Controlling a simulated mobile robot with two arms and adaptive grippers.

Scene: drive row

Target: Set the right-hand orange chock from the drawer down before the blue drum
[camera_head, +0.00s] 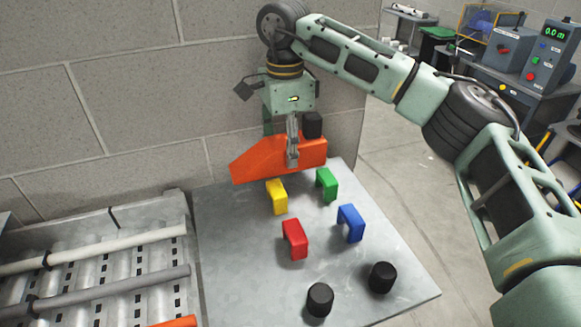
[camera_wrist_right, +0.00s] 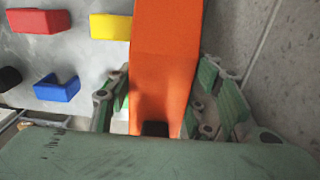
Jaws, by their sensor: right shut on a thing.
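My right gripper (camera_head: 292,160) is shut on a wedge-shaped orange chock (camera_head: 262,158). It holds the chock over the far side of a grey metal plate, near the block wall, with the thin end to the left. The right wrist view shows the chock (camera_wrist_right: 166,55) running up between the two green fingers (camera_wrist_right: 157,110). I cannot tell whether the chock touches the plate. A second orange piece (camera_head: 176,322) shows only in part at the bottom edge. I see no blue drum and no clear drawer. My left gripper is not in view.
The grey plate (camera_head: 232,262) bears yellow (camera_head: 276,196), green (camera_head: 327,184), red (camera_head: 295,239) and blue (camera_head: 351,223) brackets, and black knobs (camera_head: 320,299). A ribbed rack with pipes (camera_head: 95,249) lies left. Floor (camera_head: 410,190) is open to the right, before a bench (camera_head: 490,85).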

